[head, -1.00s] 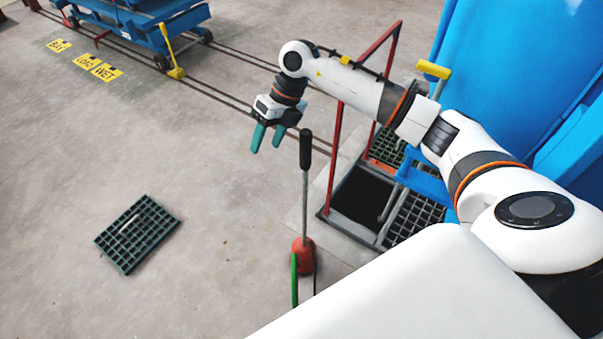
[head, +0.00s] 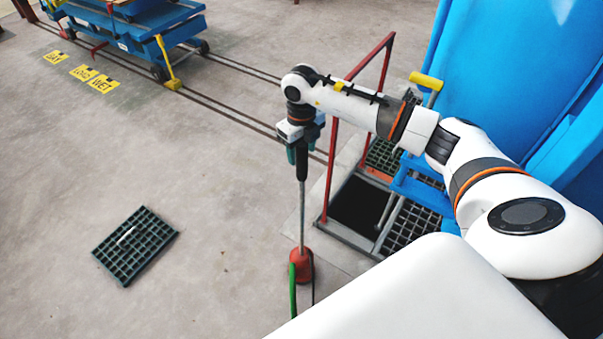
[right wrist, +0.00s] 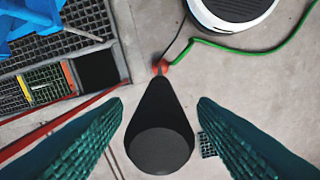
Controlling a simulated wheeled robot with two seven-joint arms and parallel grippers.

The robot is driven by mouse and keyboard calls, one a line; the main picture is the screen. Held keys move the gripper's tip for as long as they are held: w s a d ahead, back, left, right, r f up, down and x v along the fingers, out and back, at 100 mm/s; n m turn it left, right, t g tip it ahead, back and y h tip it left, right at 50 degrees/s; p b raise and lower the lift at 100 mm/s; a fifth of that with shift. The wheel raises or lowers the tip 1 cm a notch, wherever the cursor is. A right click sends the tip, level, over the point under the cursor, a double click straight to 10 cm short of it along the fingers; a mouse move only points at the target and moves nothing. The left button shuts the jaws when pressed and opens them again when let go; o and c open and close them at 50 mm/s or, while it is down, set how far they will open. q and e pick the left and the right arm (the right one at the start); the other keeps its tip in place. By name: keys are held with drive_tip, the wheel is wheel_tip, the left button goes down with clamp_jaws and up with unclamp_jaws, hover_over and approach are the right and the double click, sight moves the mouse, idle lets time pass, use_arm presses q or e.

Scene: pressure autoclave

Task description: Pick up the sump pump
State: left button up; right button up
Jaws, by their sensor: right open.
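The sump pump (head: 302,266) stands upright on the concrete floor, with a red body, a tall grey pole and a black grip on top. A green hose and a dark cable run from its base. My right gripper (head: 298,150) is at the top of the pole. In the right wrist view the black grip (right wrist: 160,125) stands between the two teal fingers of the open right gripper (right wrist: 160,130), with a gap on each side. The red pump body also shows there, small, beyond the grip. My left gripper is not in view.
An open pit (head: 357,203) with a red rail (head: 332,165) lies right of the pump, beside floor grates and a blue machine (head: 500,80). A loose grate (head: 135,246) lies on the floor at left. A blue cart (head: 140,35) stands on rails at the back.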

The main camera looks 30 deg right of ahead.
drive_tip(key=shift+f, duration=1.6)
drive_tip(key=shift+c, duration=0.5)
clamp_jaws()
drive_tip(key=shift+w+r, duration=0.15)
